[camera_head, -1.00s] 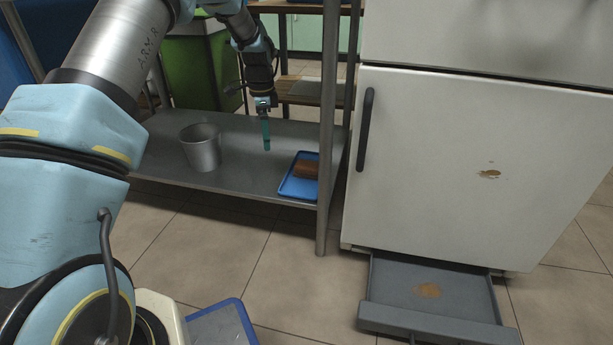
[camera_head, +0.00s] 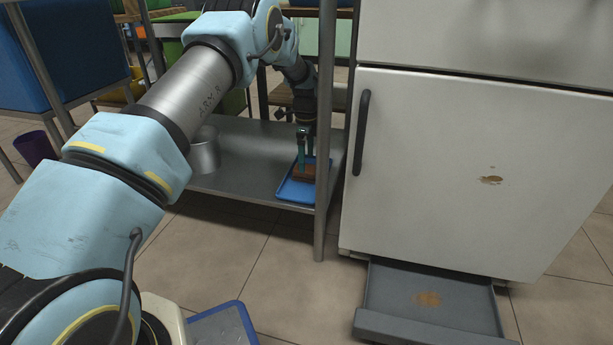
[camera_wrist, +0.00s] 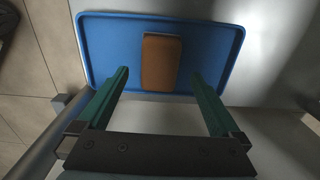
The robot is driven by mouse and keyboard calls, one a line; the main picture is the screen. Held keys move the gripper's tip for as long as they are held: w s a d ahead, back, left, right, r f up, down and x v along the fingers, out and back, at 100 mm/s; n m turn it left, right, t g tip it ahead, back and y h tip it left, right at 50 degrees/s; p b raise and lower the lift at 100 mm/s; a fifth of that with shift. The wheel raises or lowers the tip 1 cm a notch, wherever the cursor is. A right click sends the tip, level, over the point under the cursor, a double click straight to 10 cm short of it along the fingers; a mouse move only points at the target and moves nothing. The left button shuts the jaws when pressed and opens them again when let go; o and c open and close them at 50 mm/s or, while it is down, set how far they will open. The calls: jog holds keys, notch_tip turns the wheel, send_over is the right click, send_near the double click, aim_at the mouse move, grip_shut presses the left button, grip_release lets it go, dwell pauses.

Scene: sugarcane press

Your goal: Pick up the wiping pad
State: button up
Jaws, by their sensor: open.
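The wiping pad (camera_head: 304,173) is a brown-orange block lying on a blue tray (camera_head: 290,193). In the wrist view the pad (camera_wrist: 161,62) lies near the middle of the tray (camera_wrist: 215,38), long side running up and down the picture. My gripper (camera_head: 305,160) points down over the tray in the head view. In the wrist view its two green fingers (camera_wrist: 160,85) are apart, one to each side of the pad's lower end, with nothing between them touching. In the head view the fingers partly cover the pad. I cannot tell the exact height left above it.
The tray is on the metal shelf (camera_head: 243,160), beside an upright table leg (camera_head: 324,130). A metal bucket (camera_head: 205,152) stands to the left.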

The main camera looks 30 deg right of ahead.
notch_tip(320, 180, down, 5)
jog(key=shift+r+b, duration=0.15)
jog(key=shift+b, duration=0.75)
jog(key=shift+c, duration=0.4)
jog(key=c, duration=1.2)
jog(key=shift+c, duration=0.2)
notch_tip(320, 180, up, 10)
jog(key=p, duration=0.4)
jog(key=shift+p, duration=0.3)
